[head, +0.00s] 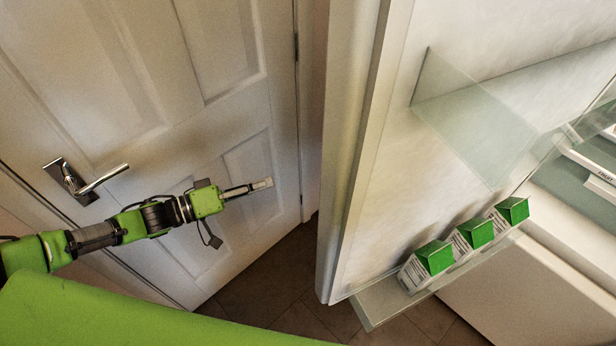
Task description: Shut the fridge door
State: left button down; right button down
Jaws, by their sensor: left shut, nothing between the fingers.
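The fridge door (375,230) stands open in the middle of the head view, with its inner side facing right. Glass shelves show on it. Several green-topped cartons (472,236) stand on its lower shelf (372,306). Part of the fridge body (545,285) shows at the right. My left gripper (263,185) is shut and empty, left of the fridge door's edge and apart from it in the picture. My right gripper is out of view.
A white panelled room door (110,75) with a metal handle (95,183) stands behind my left arm. Brown floor tiles (265,300) show below, clear between the room door and the fridge door.

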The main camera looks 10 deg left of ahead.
pick_arm(q)
jog(key=s+d+r+n+g+h+p, duration=0.1)
jog(key=s+r+n+g+h, duration=0.1)
jog(key=s+r, duration=0.4)
jog(key=s+r+n+g+h+p, duration=0.15)
jog(key=s+r, duration=0.25)
jog(key=r, duration=0.5)
jog(key=d+p, duration=0.5)
jog(key=d, duration=0.7)
jog(key=shift+f+p, duration=0.15)
jog(key=shift+p, duration=0.2)
